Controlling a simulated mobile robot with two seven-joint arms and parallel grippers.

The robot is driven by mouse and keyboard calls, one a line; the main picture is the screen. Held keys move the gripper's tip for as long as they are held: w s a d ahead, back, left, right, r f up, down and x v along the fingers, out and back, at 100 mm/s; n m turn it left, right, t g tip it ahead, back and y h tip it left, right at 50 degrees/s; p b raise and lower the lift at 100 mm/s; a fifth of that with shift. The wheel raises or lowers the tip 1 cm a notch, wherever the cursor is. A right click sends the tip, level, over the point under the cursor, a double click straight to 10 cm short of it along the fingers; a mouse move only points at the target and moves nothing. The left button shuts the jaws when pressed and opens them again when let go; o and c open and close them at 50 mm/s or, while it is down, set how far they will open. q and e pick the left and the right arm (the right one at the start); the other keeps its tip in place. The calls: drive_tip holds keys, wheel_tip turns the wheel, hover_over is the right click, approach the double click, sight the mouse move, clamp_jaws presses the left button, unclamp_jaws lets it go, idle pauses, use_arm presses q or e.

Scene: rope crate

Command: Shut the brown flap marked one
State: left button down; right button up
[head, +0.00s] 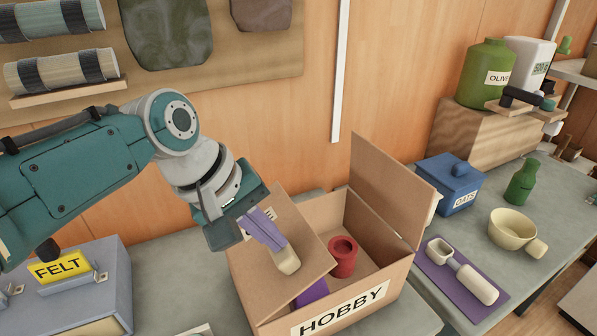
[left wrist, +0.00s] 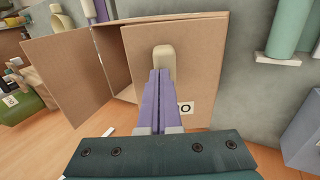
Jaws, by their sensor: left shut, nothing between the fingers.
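The cardboard crate lettered HOBBY (head: 360,297) stands on the bench. A brown flap (head: 300,235) slants over the left part of its opening. A small white label near its upper edge is mostly hidden by my left gripper, so I cannot read its word. The flap (left wrist: 205,75) also fills the middle of the left wrist view, with part of the label (left wrist: 186,107) beside the fingers. My left gripper (head: 286,262), shut and empty, has its purple fingers and pale tip over the flap's outer face, seemingly touching it. My right gripper is not in view.
Another brown flap (head: 391,186) stands upright at the crate's right. A red cup-like thing (head: 343,256) and a purple thing (head: 312,293) are inside. A FELT box (head: 75,295) stands left; a purple mat (head: 450,270) with a scoop and a blue OATS box (head: 448,183) stand right.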

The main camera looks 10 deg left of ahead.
sight(301, 247)
use_arm(q)
drive_tip(key=shift+w+d+f+g+y+b, duration=0.25)
drive_tip(key=shift+w+d+f+b, duration=0.1)
drive_tip(key=shift+d+f+b, duration=0.25)
drive_tip(key=shift+w+d+f+g+y+b, duration=0.15)
drive_tip(key=shift+w+d+f+y+b, duration=0.1)
drive_tip(key=shift+w+d+f+b, duration=0.3)
drive_tip(key=b, duration=0.1)
drive_tip(key=d+f+b, duration=0.1)
drive_tip(key=shift+w+f+b, duration=0.25)
drive_tip(key=shift+w+b, duration=0.05)
drive_tip(key=shift+b, duration=0.1)
drive_tip(key=shift+d+r, duration=0.1)
